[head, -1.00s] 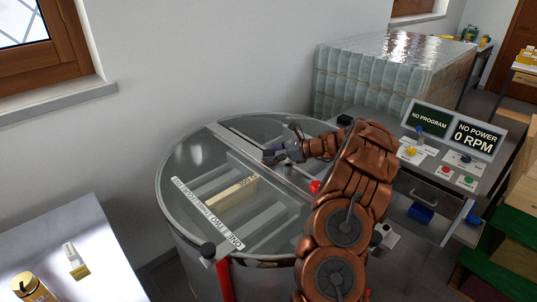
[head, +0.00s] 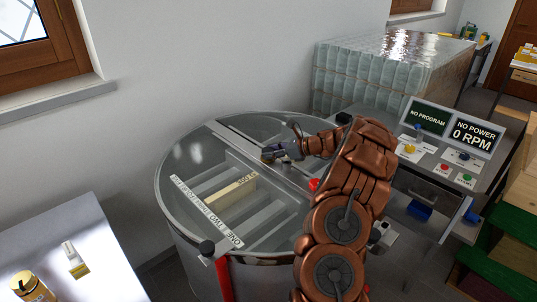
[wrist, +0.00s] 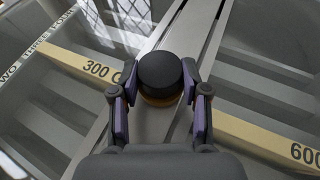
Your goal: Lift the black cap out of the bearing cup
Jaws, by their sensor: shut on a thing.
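The black cap (wrist: 160,72) is a short round piece in the wrist view, between my two fingers. My gripper (wrist: 156,88) is shut on it, with a finger pad on each side. An amber-brown ring, seemingly the bearing cup (wrist: 160,101), shows just under the cap's near edge. I cannot tell whether the cap still touches it. In the head view my gripper (head: 270,154) is over the middle bar of the round tank (head: 213,262), and the cap is too small to make out.
A pale yellow 300 G bar (head: 230,192) and grey bars lie in the tank. A red knob (head: 314,184) is right of my gripper. A control desk with a 0 RPM panel (head: 472,138) stands right. Stacked glass blocks (head: 365,80) stand behind. A metal table (head: 60,235) is left.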

